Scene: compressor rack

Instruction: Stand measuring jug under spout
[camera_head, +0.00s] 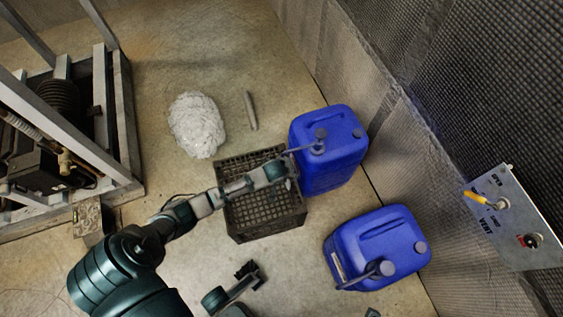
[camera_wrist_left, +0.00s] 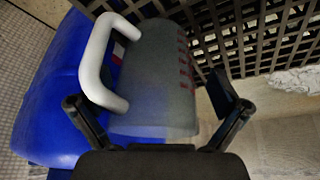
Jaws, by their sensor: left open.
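The measuring jug (camera_wrist_left: 155,75) is translucent grey with red marks and a thick white handle (camera_wrist_left: 98,60). In the left wrist view it lies across the space between the fingers of my left gripper (camera_wrist_left: 155,108), which is open. I cannot tell whether the fingers touch it. In the head view my left gripper (camera_head: 290,172) is at the crate's right side, close to the upper blue canister (camera_head: 335,165); I cannot make out the jug there. A grey spout (camera_head: 302,148) points left from this canister's cap, just above my gripper.
A black slatted crate (camera_head: 262,222) stands under my left forearm. A second blue canister (camera_head: 375,245) with a spout stands lower right. A white crumpled heap (camera_head: 196,125) and a grey rod (camera_head: 250,110) lie on open floor. A valve panel (camera_head: 512,220) is on the right.

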